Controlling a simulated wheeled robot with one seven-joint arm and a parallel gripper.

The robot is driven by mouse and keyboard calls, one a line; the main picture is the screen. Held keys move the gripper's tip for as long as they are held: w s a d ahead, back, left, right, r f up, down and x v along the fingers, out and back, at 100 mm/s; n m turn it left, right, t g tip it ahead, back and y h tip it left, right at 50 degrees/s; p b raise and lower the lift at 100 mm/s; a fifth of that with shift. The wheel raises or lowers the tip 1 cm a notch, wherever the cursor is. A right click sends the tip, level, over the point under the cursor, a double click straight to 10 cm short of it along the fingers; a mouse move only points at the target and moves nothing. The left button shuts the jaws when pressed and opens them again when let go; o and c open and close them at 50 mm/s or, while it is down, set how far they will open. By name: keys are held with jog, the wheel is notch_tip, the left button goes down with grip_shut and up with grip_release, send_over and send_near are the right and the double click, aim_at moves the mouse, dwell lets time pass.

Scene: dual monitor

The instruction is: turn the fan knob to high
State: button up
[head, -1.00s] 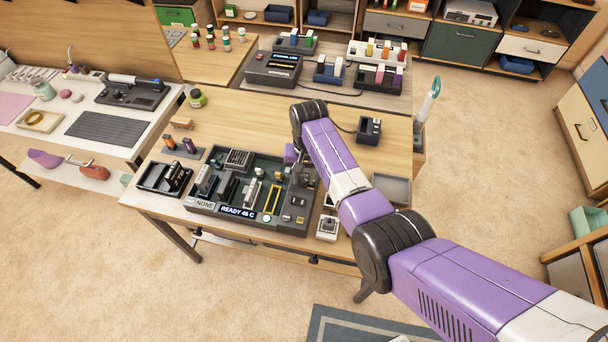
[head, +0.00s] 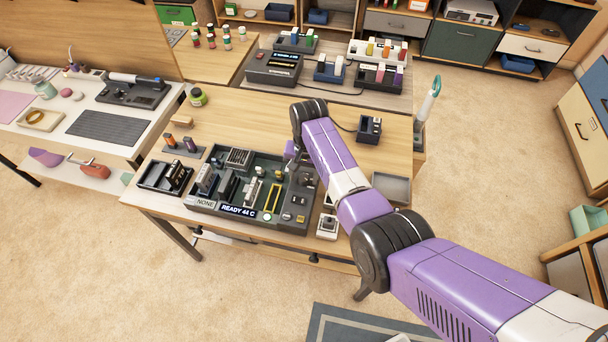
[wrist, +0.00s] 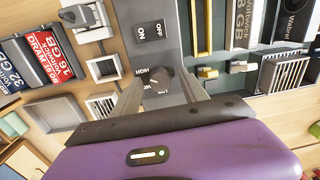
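The fan knob (wrist: 160,84) is a small dark round knob on a grey panel in the wrist view. A "HIGH" label shows at its upper left and another, too small to read, below it. The knob's exact pointing is hard to tell. My gripper (wrist: 160,77) is open, with one finger on each side of the knob. Whether the fingers touch it I cannot tell. In the head view my gripper (head: 292,165) is over the right part of the dark board (head: 228,211), and my arm hides the knob there. The board's display (head: 238,211) reads "READY 44 C".
An ON/OFF switch panel (wrist: 150,35) lies beyond the knob. Slots and memory parts flank it. In the head view a black tray (head: 165,178) stands left of the board, a grey tray (head: 391,188) right, and a small white-based device (head: 327,227) at the front edge.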

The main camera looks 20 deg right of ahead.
aim_at(305, 178)
jog(key=shift+r, duration=0.1)
notch_tip(305, 178, up, 8)
jog(key=shift+s+d+f, duration=0.15)
jog(key=shift+f, duration=0.1)
dwell(0.4)
dwell(0.4)
